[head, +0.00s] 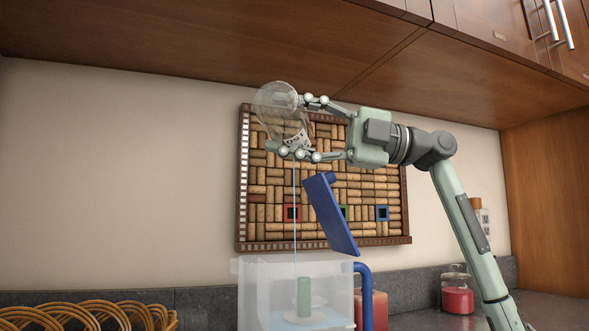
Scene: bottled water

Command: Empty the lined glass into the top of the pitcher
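My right gripper (285,124) is shut on a clear glass (268,106), high above the pitcher and in front of the cork board. The glass is tipped, with its wide end to the upper left; its lines are hard to make out. A thin blue stream runs from below the glass down into the open top of the translucent pitcher (254,290). A shallow layer of pale blue water shows low in the pitcher, around a green upright piece (304,297). The pitcher's blue lid (331,215) stands tilted up above its blue handle (366,295). My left gripper is not in view.
A framed cork board (370,190) hangs on the wall behind. Wooden cabinets (200,35) overhang close above the glass. A wicker basket (90,316) is at lower left. A red jar (379,310) stands behind the handle, and another red-filled jar (457,298) stands farther right.

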